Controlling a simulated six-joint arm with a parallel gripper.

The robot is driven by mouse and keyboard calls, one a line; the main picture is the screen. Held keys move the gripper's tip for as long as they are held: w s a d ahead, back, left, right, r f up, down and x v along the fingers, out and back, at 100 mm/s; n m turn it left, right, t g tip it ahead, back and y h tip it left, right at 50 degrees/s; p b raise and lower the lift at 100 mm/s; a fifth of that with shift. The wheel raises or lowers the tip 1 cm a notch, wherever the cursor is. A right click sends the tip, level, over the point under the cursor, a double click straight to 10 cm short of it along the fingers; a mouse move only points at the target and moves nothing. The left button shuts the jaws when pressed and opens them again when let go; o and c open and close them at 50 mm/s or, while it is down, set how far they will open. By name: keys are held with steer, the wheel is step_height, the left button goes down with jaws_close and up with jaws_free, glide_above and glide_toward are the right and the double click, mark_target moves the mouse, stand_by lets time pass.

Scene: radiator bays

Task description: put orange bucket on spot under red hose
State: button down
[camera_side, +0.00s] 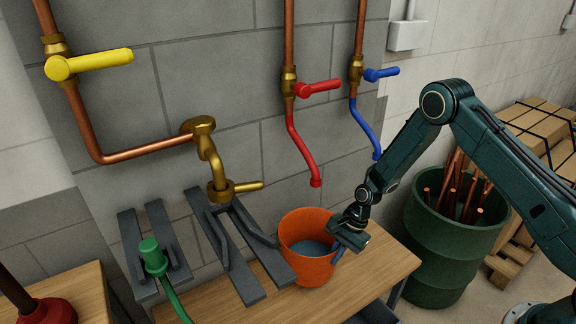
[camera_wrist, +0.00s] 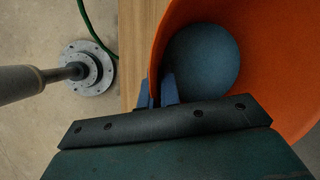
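The orange bucket (camera_side: 307,268) is upright at the wooden bench (camera_side: 386,262), below the open end of the red hose (camera_side: 303,150). I cannot tell whether its base touches the bench, and no marked spot shows beneath it. A blue-grey round surface shows inside it. My gripper (camera_side: 338,250) is at the bucket's right rim. In the wrist view the bucket (camera_wrist: 290,110) fills the right side, and my gripper's blue fingers (camera_wrist: 159,92) sit close together on its wall, one on each side.
Dark grey brackets (camera_side: 230,250) and a green hose nozzle (camera_side: 151,255) lie left of the bucket. A green barrel of copper pipes (camera_side: 450,240) stands to the right. The brass tap (camera_side: 215,175) and blue hose (camera_side: 364,127) hang on either side of the red hose.

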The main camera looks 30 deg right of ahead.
steer(key=shift+w+f, duration=0.1)
steer(key=shift+f, duration=1.85)
steer(key=c, duration=1.6)
jaws_free()
step_height(320, 180, up, 11)
glide_above(328, 272)
steer(key=d, duration=0.7)
steer(key=shift+s+a, duration=0.25)
